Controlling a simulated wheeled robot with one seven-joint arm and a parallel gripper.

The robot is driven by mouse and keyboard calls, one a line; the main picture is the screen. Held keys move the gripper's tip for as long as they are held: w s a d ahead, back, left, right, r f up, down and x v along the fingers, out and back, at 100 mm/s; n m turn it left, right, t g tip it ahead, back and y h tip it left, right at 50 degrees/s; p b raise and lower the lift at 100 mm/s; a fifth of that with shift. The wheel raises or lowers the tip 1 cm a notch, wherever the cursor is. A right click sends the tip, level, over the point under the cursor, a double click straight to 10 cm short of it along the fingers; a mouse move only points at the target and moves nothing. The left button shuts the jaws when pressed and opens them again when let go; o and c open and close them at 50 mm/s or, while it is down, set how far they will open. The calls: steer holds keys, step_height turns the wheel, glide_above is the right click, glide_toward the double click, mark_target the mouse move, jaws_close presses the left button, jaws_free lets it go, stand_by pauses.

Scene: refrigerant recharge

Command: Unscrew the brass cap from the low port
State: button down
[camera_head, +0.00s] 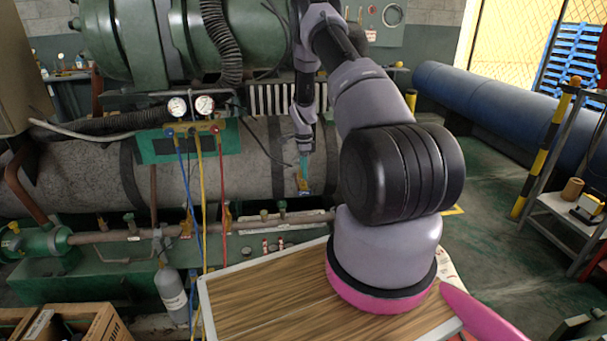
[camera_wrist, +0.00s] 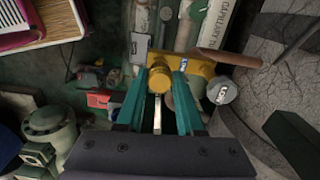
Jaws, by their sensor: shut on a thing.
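The brass cap (camera_wrist: 160,79) is a short yellow cylinder between my two teal fingertips in the wrist view. My gripper (camera_wrist: 161,84) is shut on it. Just beyond and to the right is the yellow valve body (camera_wrist: 200,68) with a small blue label. I cannot tell whether the cap is still threaded on the port. In the head view my gripper (camera_head: 303,165) points down in front of the grey insulated tank, by the small yellow valve (camera_head: 303,187) with a blue mark. The cap itself is too small to make out there.
A grey round knob (camera_wrist: 221,90) and a copper pipe (camera_wrist: 228,57) lie close right of my fingers. The gauge manifold (camera_head: 190,130) hangs left of my gripper, with blue, yellow and red hoses.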

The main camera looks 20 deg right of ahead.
steer(key=shift+r, duration=1.4)
steer(key=shift+a, duration=0.1)
